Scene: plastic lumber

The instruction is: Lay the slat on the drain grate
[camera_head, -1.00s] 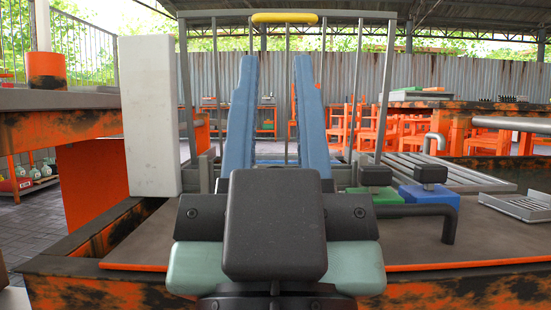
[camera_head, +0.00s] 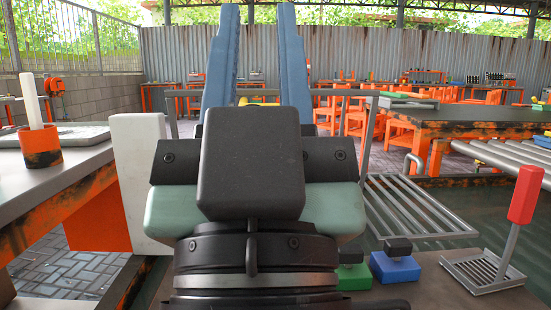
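My gripper (camera_head: 259,12) points up and away from the camera. Its two blue fingers stand apart, with only background between them, so it is open and empty. A flat grey barred frame (camera_head: 415,209), which looks like the drain grate, lies to the right of my gripper, beyond the blue and green blocks. I cannot pick out the slat for sure. A pale, board-like upright block (camera_head: 139,188) stands to the left of my gripper. My wrist hides the middle of the work surface.
A grey upright rack (camera_head: 345,92) with a yellow grip (camera_head: 262,101) stands behind my wrist. A blue block (camera_head: 396,269) and a green block (camera_head: 354,277) sit at front right, near a red-handled slotted tool (camera_head: 508,230). An orange-edged table (camera_head: 60,200) is at left.

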